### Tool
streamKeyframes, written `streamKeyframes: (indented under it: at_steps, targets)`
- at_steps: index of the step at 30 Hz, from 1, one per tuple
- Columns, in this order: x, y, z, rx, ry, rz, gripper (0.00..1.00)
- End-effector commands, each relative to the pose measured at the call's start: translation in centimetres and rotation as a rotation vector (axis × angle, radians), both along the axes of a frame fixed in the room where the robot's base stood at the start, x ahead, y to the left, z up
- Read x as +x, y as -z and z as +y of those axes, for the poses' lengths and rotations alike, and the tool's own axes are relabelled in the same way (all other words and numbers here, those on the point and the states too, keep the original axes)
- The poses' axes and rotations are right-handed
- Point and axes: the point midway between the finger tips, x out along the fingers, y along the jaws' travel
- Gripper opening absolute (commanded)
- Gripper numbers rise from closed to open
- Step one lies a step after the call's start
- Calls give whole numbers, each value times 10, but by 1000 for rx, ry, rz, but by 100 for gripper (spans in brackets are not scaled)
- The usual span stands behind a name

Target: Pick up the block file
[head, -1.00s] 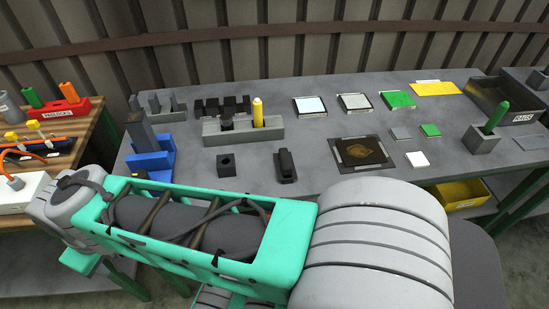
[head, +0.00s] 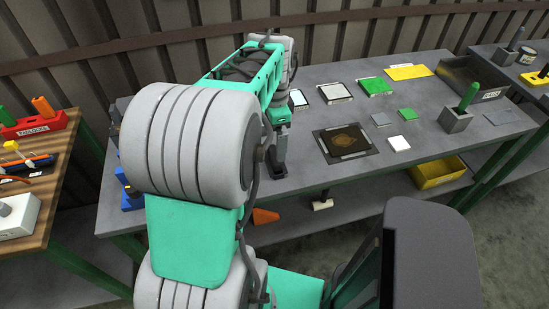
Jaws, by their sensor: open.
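My gripper (head: 278,140) hangs at the end of my arm, low over the middle of the grey table (head: 310,172), left of the dark square plate. It is open, though its fingers are small and dark here. The block file cannot be clearly made out. A dark upright block that stood at this part of the table earlier is now mostly or wholly hidden by my gripper and arm. I cannot tell whether the fingers touch it or stand around it.
A dark square plate (head: 346,144) lies right of my gripper. Flat green (head: 375,87) and white (head: 399,143) pieces lie farther right. A grey block (head: 455,121) holds a green peg. A yellow bin (head: 437,174) sits below. My arm hides the table's left part.

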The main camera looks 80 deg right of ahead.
Motion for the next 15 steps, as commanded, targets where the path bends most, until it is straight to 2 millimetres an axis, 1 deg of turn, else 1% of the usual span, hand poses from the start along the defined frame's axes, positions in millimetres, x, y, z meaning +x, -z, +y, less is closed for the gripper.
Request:
streamKeyframes:
  at_steps: [2,8,12,15]
  targets:
    - [-4,9,0,7,18,1,100]
    - [-1,36,0,6,13,0,100]
    - [1,62,-1,5,12,1,100]
    - [1,74,-2,4,12,0,100]
